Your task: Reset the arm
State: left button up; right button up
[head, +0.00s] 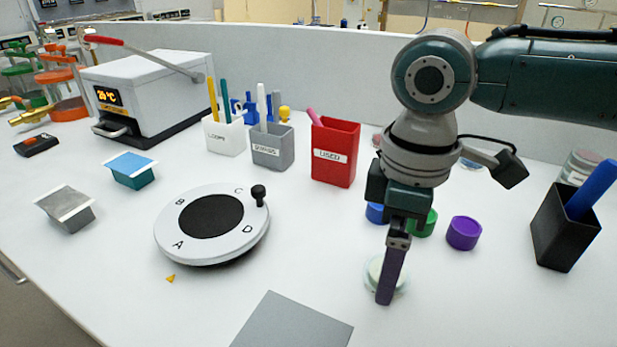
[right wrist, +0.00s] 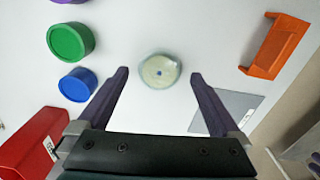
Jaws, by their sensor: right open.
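My right arm comes in from the right in the head view, and its gripper (head: 385,298) points down over the table. In the right wrist view the two purple fingers (right wrist: 160,77) are spread apart with nothing held between them. A round pale dish (head: 373,272) lies on the table below the fingers and is partly hidden by them in the head view. In the right wrist view the dish (right wrist: 160,71) shows whole, framed between the fingertips. I cannot tell the exact height of the fingers above it. My left gripper is not in view.
Blue, green (right wrist: 71,41) and purple (head: 464,233) caps lie close by. A red USED bin (head: 335,155) stands behind, a black holder (head: 565,230) at right. A lettered dial (head: 168,235) is left, a grey plate (head: 292,325) in front. An orange rack (right wrist: 275,47) shows in the wrist view.

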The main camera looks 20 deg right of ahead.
notch_tip(320, 180, up, 9)
jog(key=p, duration=0.1)
jog(key=s+a+f+m+t+y+p, duration=0.1)
jog(key=s+a+t+y+p, duration=0.2)
jog(key=s+a, duration=0.65)
jog(key=s+d+r+m+h+p, duration=0.2)
jog(key=s+d+m+h+p, duration=0.15)
jog(key=s+d+m, duration=0.3)
notch_tip(320, 180, up, 37)
jog(key=p, duration=3.8)
jog(key=shift+r+t+y, duration=0.2)
jog(key=shift+t+y, duration=0.1)
jog(key=shift+y, duration=0.05)
jog(key=shift+a, duration=0.1)
